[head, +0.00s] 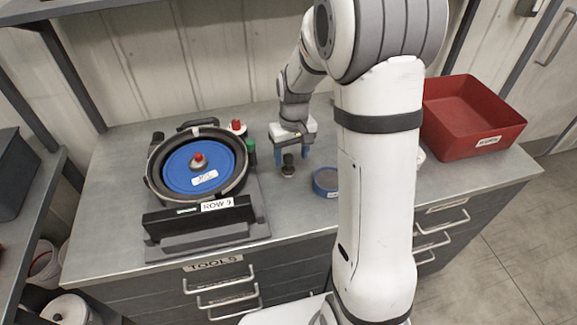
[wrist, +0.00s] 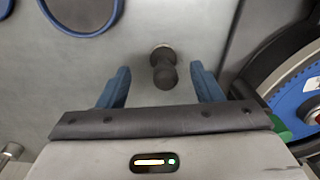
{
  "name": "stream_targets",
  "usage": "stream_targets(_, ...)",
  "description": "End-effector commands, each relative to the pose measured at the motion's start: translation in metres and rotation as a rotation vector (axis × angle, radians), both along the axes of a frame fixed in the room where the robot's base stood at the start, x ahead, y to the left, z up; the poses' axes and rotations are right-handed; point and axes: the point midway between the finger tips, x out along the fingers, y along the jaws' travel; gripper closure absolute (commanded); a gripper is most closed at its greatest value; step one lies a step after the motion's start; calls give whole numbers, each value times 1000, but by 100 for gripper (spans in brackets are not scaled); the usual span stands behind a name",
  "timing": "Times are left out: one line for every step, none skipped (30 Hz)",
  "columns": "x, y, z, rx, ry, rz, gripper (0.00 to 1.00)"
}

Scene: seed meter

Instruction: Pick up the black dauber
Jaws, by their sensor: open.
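The black dauber (head: 288,165) stands on the grey workbench, between the seed meter and a round blue-rimmed item. It also shows in the wrist view (wrist: 163,70), as a dark knobbed shape with a paler end. My gripper (head: 296,148) is open and empty, with blue fingers. In the wrist view my gripper (wrist: 160,82) has the dauber between its two fingers in the picture, with a gap on each side and no contact visible. I cannot tell the exact height of the fingers over the bench.
The seed meter (head: 158,168) with its blue disc stands left on the bench. A red-capped bottle (head: 238,128) and a green item (head: 251,150) are beside it. A round blue-rimmed item (head: 326,181) lies right of the dauber. A red bin (head: 470,112) stands far right.

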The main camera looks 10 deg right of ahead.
Motion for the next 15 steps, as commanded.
stream_targets(1, 2, -4, 0, 4, 1, 40)
stream_targets(2, 3, -8, 0, 4, 1, 40)
stream_targets(3, 4, -13, 0, 5, 1, 40)
stream_targets(5, 5, -17, 0, 5, 1, 40)
stream_targets(6, 6, -21, 0, 5, 1, 40)
stream_targets(7, 7, -26, 0, 5, 0, 40)
stream_targets(7, 6, -31, 0, 5, -1, 40)
stream_targets(7, 6, -35, 0, 5, -1, 40)
stream_targets(6, 6, -40, 0, 4, -1, 40)
stream_targets(6, 6, -42, 0, 4, -1, 40)
stream_targets(6, 6, -44, -1, 3, -1, 40)
stream_targets(7, 6, -46, 0, 2, -1, 40)
stream_targets(7, 6, -46, 0, 1, -1, 40)
stream_targets(7, 6, -47, 0, 0, -1, 40)
stream_targets(7, 6, -47, 0, 0, -1, 40)
